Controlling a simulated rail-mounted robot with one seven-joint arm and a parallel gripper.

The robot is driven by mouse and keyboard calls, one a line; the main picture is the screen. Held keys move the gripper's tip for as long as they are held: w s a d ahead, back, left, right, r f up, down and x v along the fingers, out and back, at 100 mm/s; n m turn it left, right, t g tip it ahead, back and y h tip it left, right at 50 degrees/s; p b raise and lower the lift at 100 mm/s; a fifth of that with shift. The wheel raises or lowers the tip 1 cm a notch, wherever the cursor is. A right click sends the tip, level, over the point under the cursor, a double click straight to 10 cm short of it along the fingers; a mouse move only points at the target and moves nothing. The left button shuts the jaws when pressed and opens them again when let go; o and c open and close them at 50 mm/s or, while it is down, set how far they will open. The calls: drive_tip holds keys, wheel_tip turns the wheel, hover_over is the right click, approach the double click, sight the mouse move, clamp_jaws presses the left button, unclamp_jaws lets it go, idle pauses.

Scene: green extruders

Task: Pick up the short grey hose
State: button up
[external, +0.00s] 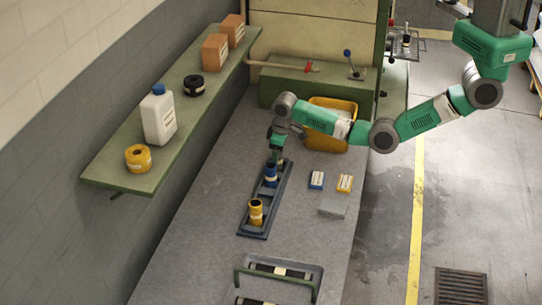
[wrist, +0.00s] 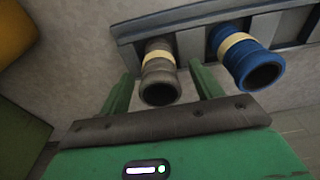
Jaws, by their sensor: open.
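The short grey hose (wrist: 160,70), with a cream band, stands in the dark blue rack (wrist: 190,38) in the wrist view. My gripper (wrist: 164,84) is open, with one green finger on each side of the grey hose. I cannot tell whether the fingers touch it. In the external view my gripper (external: 278,146) is over the far end of the rack (external: 248,228) and mostly hides the grey hose. A blue hose (wrist: 245,62) with a cream band stands beside it in the rack. It also shows in the external view (external: 271,176).
A yellow hose (external: 256,212) stands at the rack's near end. A yellow bin (external: 326,143) is behind my arm. A shelf (external: 120,176) runs along the left wall.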

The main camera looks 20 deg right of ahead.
drive_tip(key=shift+f, duration=0.65)
drive_tip(key=shift+c, duration=0.3)
drive_tip(key=c, duration=1.2)
drive_tip(key=shift+o, duration=0.2)
drive_tip(key=shift+r, duration=0.1)
drive_tip(key=s+d+r+p, duration=0.2)
drive_tip(key=s+d, duration=0.1)
drive_tip(key=d, duration=0.4)
drive_tip(key=s+d+r+p, duration=0.3)
drive_tip(key=s+d, duration=0.1)
drive_tip(key=d, duration=0.3)
drive_tip(key=s+a+p, duration=0.2)
drive_tip(key=s+p, duration=0.2)
drive_tip(key=p, duration=0.1)
drive_tip(key=w+a+f+b, duration=0.1)
drive_tip(key=w+a+b, duration=0.3)
drive_tip(key=w+a, duration=0.7)
drive_tip(key=shift+a+f, duration=0.15)
drive_tip(key=shift+a, duration=0.3)
